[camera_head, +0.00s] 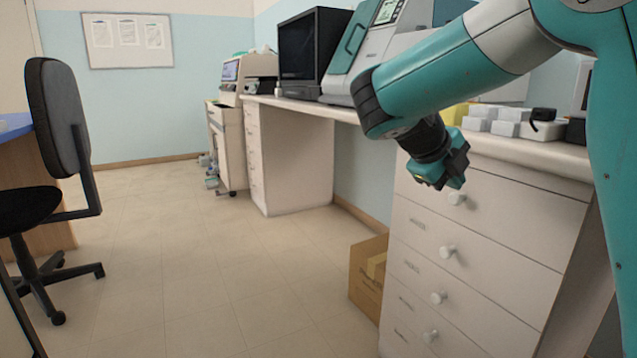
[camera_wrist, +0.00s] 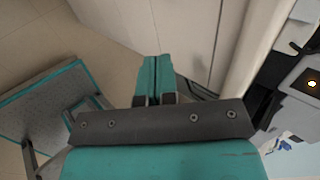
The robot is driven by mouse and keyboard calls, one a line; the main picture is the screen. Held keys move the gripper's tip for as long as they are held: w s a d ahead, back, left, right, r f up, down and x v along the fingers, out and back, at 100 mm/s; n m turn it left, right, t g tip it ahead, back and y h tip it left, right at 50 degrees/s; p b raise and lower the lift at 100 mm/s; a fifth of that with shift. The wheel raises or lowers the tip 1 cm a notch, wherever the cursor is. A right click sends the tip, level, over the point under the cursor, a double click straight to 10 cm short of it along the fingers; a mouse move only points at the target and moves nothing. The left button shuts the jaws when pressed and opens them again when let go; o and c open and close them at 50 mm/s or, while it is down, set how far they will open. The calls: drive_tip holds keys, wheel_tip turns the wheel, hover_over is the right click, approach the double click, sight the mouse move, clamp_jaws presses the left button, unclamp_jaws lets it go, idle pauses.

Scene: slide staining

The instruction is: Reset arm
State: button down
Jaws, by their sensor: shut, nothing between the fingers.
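My teal arm reaches in from the right in the head view and bends down at the elbow. My gripper (camera_head: 452,174) hangs in front of the white bench's drawer front, just below the edge of the worktop. In the wrist view my gripper (camera_wrist: 157,62) shows two teal fingers pressed together with only a thin line between them. Nothing is held in it.
The white bench drawers (camera_head: 470,235) stand close behind my gripper. Small white boxes (camera_head: 490,118) sit on the worktop. A cardboard box (camera_head: 369,275) is on the floor beside the drawers. A black chair (camera_head: 58,120) stands at left. The floor (camera_head: 190,270) between is clear.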

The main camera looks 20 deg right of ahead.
drive_tip(key=s+a+f+n+t+y, duration=0.1)
drive_tip(key=s+a+f+n+y, duration=0.25)
drive_tip(key=a+n, duration=0.55)
drive_tip(key=s+a+f+n+t+y, duration=0.15)
drive_tip(key=a+f+n+y, duration=0.35)
drive_tip(key=n, duration=0.8)
drive_tip(key=s+a+n+g+y, duration=0.45)
drive_tip(key=s+a+n, duration=0.95)
drive_tip(key=s+n, duration=0.45)
wheel_tip(320, 180, up, 34)
drive_tip(key=w+p, duration=0.2)
drive_tip(key=p, duration=3.1)
drive_tip(key=shift+r+n+t+y+p, duration=0.15)
drive_tip(key=shift+n+t+y+p, duration=0.15)
drive_tip(key=shift+n+p, duration=0.15)
drive_tip(key=shift+d, duration=0.1)
